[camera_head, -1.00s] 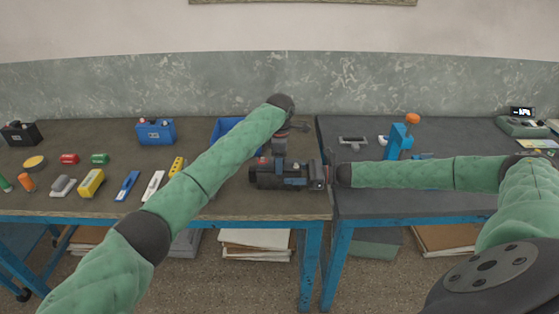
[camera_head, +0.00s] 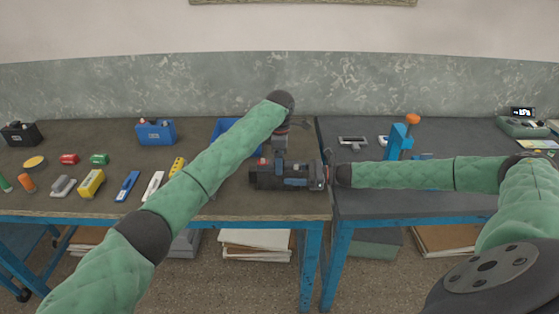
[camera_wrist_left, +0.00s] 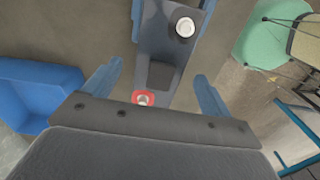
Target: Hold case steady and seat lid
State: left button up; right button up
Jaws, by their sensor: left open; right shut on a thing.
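A dark case (camera_head: 264,176) sits on the near right part of the brown table in the head view. My right gripper (camera_head: 294,182) reaches in from the right and is shut on it. My left gripper (camera_head: 279,156) hangs over the case from above. In the left wrist view, its blue fingers stand apart, with the gap (camera_wrist_left: 158,72) over a dark grey top, which looks like the lid (camera_wrist_left: 165,45). This top carries a red-ringed terminal and a pale one. The fingers do not visibly touch it. The seam between lid and case is hidden.
A blue bin (camera_head: 222,125) stands behind my left forearm. A blue battery (camera_head: 156,132) and a black battery (camera_head: 20,133) stand at the back left. Several small parts lie along the left. An orange-topped blue fixture (camera_head: 398,142) stands on the right table.

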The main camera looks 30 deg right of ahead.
pick_arm(q)
jog(key=shift+r, duration=2.9)
pick_arm(e)
jog(key=o, duration=1.2)
jog(key=shift+o, duration=0.2)
jog(key=shift+s+d, duration=0.1)
jog(key=shift+d, duration=0.05)
jog(key=shift+v, duration=3.6)
